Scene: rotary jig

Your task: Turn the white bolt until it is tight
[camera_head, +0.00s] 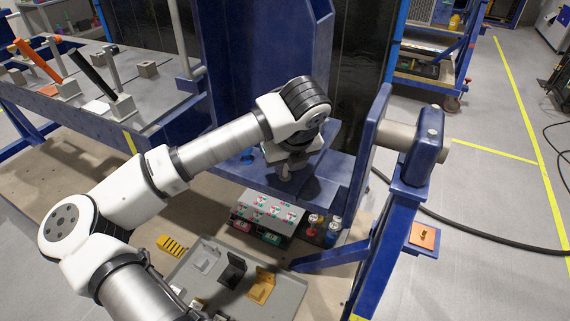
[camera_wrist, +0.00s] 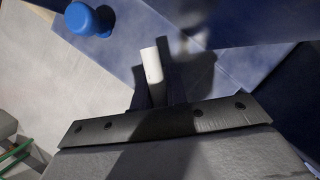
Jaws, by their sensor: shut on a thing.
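The white bolt (camera_wrist: 152,65) shows as a short pale cylinder in the wrist view, standing out from between my dark fingers against a blue surface. My gripper (camera_wrist: 153,95) is shut on it. In the head view my gripper (camera_head: 286,170) is low against the blue jig frame (camera_head: 340,170), below the tall blue panel. It hides the white bolt there. I cannot tell how deep the bolt sits.
A blue round knob (camera_wrist: 90,20) is left of the bolt in the wrist view. Below stand a box with coloured labels (camera_head: 267,208), small bottles (camera_head: 333,230) and a grey tray (camera_head: 285,297) with brackets. A blue upright (camera_head: 385,235) stands to the right.

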